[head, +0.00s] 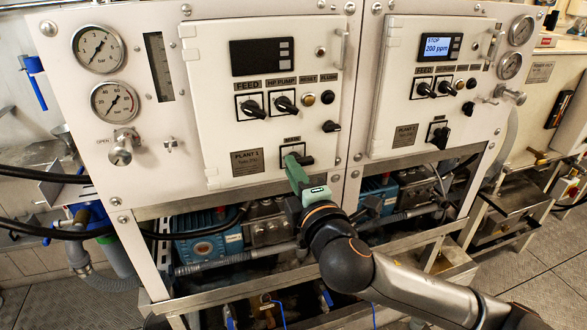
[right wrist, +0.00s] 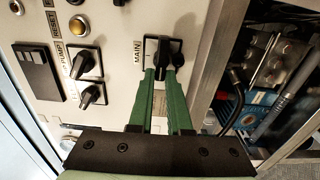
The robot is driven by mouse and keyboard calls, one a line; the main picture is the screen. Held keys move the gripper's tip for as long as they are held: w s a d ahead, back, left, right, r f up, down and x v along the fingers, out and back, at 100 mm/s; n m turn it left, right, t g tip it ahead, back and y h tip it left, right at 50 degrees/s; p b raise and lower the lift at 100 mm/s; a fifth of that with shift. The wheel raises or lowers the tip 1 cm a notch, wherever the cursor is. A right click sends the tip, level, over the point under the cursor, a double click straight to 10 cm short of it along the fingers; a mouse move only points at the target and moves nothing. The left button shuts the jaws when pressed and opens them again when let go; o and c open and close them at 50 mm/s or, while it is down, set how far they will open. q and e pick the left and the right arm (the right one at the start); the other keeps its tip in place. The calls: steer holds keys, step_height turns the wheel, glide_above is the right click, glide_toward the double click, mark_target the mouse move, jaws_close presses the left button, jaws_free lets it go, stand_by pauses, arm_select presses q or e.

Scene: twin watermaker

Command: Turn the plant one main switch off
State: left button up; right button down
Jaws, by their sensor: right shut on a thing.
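The plant one main switch is a black rotary knob (head: 303,160) under the MAIN label, low on the left white panel door (head: 215,120). Its handle lies roughly level in the head view. The plant one display (head: 262,57) above is dark. My right gripper (head: 291,161) reaches up to the knob with green fingers. In the right wrist view the fingertips (right wrist: 162,76) are on either side of the black knob (right wrist: 163,52), shut on it. The fingers partly hide the knob in the head view. My left gripper is not in view.
The FEED knob (head: 251,108), HP PUMP knob (head: 285,104) and FLUSH knob (head: 331,126) sit above the main switch. The right panel has its own main switch (head: 439,137) and a lit display (head: 440,47) reading STOP, 200 ppm. Pumps and hoses fill the frame below.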

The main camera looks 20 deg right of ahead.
steer(key=c, duration=0.9)
jaws_free()
steer(key=shift+o, duration=0.2)
